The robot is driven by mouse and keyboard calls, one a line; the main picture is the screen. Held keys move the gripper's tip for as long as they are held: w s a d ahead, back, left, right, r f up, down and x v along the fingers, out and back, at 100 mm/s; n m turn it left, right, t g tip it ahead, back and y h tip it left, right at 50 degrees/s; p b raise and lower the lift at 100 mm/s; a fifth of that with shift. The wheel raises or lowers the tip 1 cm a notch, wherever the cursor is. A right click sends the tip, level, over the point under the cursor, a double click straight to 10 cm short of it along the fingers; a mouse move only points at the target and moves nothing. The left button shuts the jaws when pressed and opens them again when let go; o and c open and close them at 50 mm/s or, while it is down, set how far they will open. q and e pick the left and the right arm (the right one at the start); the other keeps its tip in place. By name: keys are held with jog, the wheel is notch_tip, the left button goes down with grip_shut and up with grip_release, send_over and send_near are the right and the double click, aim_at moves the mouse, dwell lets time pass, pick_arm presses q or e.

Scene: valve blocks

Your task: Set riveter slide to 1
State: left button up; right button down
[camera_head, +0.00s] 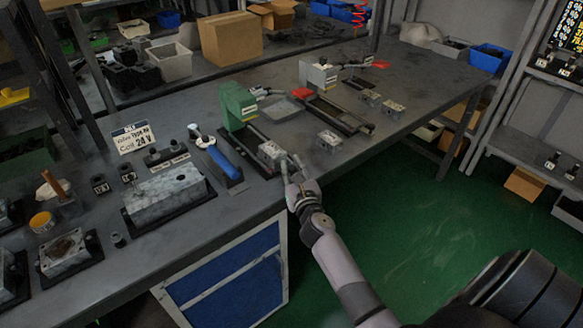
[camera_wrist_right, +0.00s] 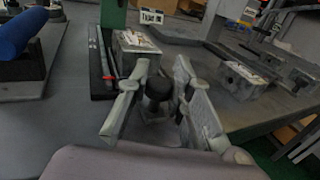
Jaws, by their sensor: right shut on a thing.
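The green riveter (camera_head: 238,107) stands on the workbench, with a dark rail base running from it toward the bench's front edge. A grey metal block (camera_head: 270,151) sits on the slide at the front end of this rail; it also shows in the right wrist view (camera_wrist_right: 134,42). My right gripper (camera_head: 291,166) is at the front end of the slide, just beyond the block. In the right wrist view its fingers (camera_wrist_right: 160,92) are closed around a dark round knob (camera_wrist_right: 157,88) in front of the block. My left gripper is not in view.
A blue-handled tool (camera_head: 224,163) and a large grey block (camera_head: 165,196) lie left of the riveter. A second, grey press (camera_head: 318,78) stands behind to the right. A loose metal block (camera_head: 329,141) lies right of the rail. Open green floor lies right of the bench.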

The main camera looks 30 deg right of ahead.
aim_at(274, 151)
jog(key=w, duration=0.2)
jog(key=w+b, duration=0.1)
jog(key=w, duration=0.5)
jog(key=shift+w+a+b, duration=0.1)
jog(key=shift+a+b, duration=0.2)
jog(key=shift+a, duration=0.05)
jog(key=c, duration=1.5)
grip_release()
jog(key=shift+o, duration=0.2)
jog(key=shift+s+f, duration=0.1)
jog(key=shift+s, duration=0.25)
jog(key=v, duration=1.1)
jog(key=shift+s+a, duration=0.15)
